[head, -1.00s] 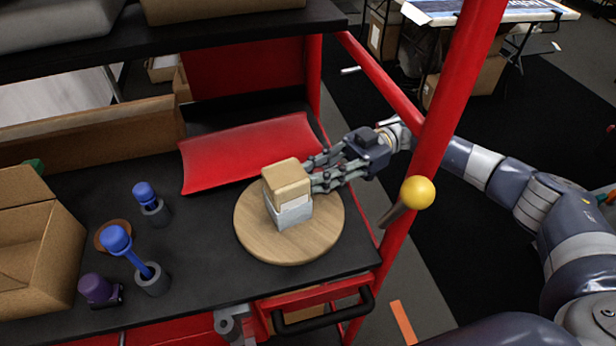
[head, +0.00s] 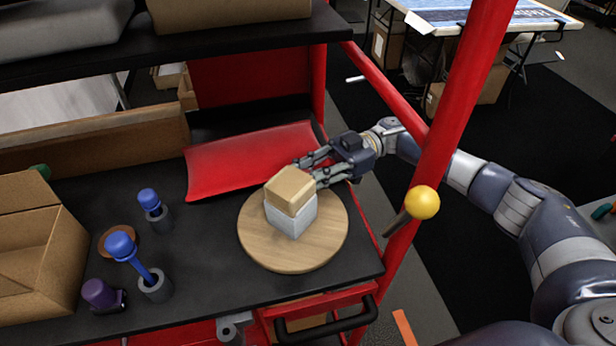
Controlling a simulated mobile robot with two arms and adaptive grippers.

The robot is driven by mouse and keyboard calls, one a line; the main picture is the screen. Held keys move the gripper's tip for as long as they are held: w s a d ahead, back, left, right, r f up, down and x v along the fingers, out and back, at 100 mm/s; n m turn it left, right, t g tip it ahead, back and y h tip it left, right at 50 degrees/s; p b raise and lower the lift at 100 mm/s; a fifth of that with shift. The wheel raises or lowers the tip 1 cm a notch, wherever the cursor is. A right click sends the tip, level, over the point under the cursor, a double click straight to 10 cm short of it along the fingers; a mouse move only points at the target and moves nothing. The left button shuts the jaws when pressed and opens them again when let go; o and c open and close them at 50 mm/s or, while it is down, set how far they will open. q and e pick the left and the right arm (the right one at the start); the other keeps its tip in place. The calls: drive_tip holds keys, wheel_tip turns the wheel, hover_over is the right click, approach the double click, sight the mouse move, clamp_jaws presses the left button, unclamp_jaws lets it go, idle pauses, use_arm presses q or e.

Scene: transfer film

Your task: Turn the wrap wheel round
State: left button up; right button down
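The wrap wheel (head: 265,248), a round light-wood disc, lies flat on the black bench top near its right end. On it stands a stack: a tan block (head: 288,187) on top of a pale grey-white block (head: 291,218). My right gripper (head: 307,173) comes in from the right, behind the stack. Its two fingers are spread, with the tips close to the tan block's back right side; I cannot tell whether they touch it. Nothing shows between the fingers. My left gripper is out of view.
A red curved tray (head: 235,165) lies behind the wheel. Blue-topped tools in grey holders (head: 155,285) and an open cardboard box (head: 35,250) stand left. A red post (head: 440,140) and a yellow ball knob (head: 422,203) stand right. A black shelf (head: 220,35) hangs above.

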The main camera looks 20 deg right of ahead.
drive_tip(key=shift+w+a+r, duration=0.35)
drive_tip(key=shift+w+a, duration=0.1)
drive_tip(key=shift+w, duration=0.15)
drive_tip(key=shift+w+a, duration=0.1)
drive_tip(key=shift+a, duration=0.15)
idle(2.5)
idle(0.8)
drive_tip(key=c, duration=1.7)
unclamp_jaws()
drive_tip(key=shift+o, duration=1.4)
drive_tip(key=shift+f, duration=0.3)
drive_tip(key=v, duration=1.2)
